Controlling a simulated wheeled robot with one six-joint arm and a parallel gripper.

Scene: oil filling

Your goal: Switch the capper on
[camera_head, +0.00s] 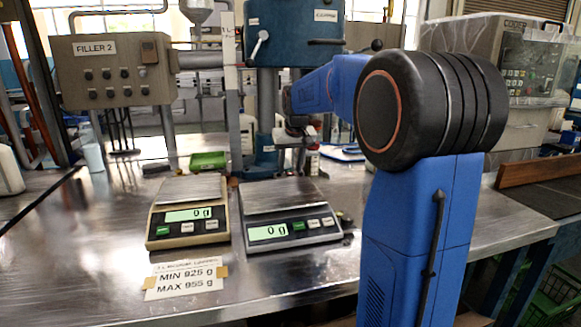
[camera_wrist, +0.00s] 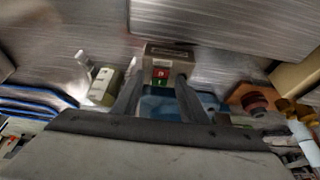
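The capper (camera_head: 295,32) is a blue machine with a lever on its front, at the back centre of the bench. Its switch box is a small pale box with a red button (camera_wrist: 160,72) above a green button (camera_wrist: 159,83) in the wrist view. My gripper (camera_wrist: 161,80) is open, with its two fingers apart and nothing between them. The fingers point toward the box, one on each side of the buttons in the picture. I cannot tell whether they touch it. In the head view my arm hides part of the capper's base and the gripper is hard to make out.
Two scales reading 0 g, a tan one (camera_head: 188,229) and a grey one (camera_head: 290,228), stand on the metal bench (camera_head: 110,262). A Filler 2 control box (camera_head: 115,78) is at left. A coder (camera_head: 530,62) is at right. A green tray (camera_head: 208,161) lies behind the scales.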

